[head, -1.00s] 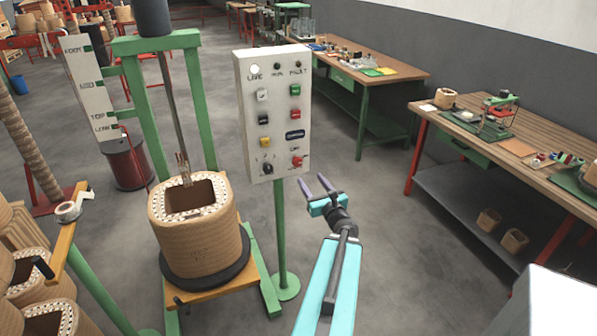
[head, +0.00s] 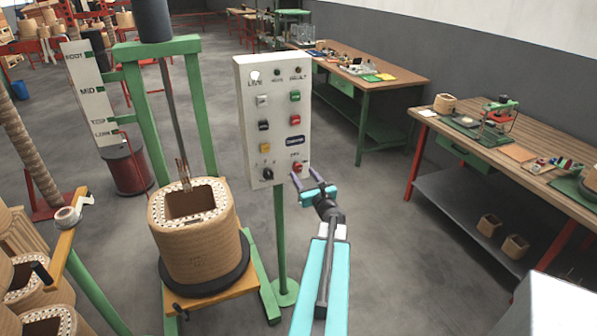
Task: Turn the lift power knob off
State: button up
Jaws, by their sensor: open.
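The white control panel (head: 273,120) stands upright on a green post, with several buttons, lamps and knobs. A red knob (head: 297,167) is at its lower right and a black knob (head: 267,173) at its lower left. The labels are too small to tell which is the lift power knob. The lamp (head: 255,76) at the upper left is bright white. My gripper (head: 305,175) is open and empty, with its fingers just below and right of the red knob. Whether a fingertip touches the panel or knob cannot be told.
A brown coil (head: 200,248) sits on the green lift stand (head: 205,115) left of the panel. A workbench (head: 375,70) stands behind, and another (head: 520,165) stands at the right with small items. The grey floor between panel and right bench is clear.

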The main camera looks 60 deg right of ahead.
aim_at(298, 168)
jog(key=shift+p+x, duration=0.5)
jog(key=shift+x, duration=1.45)
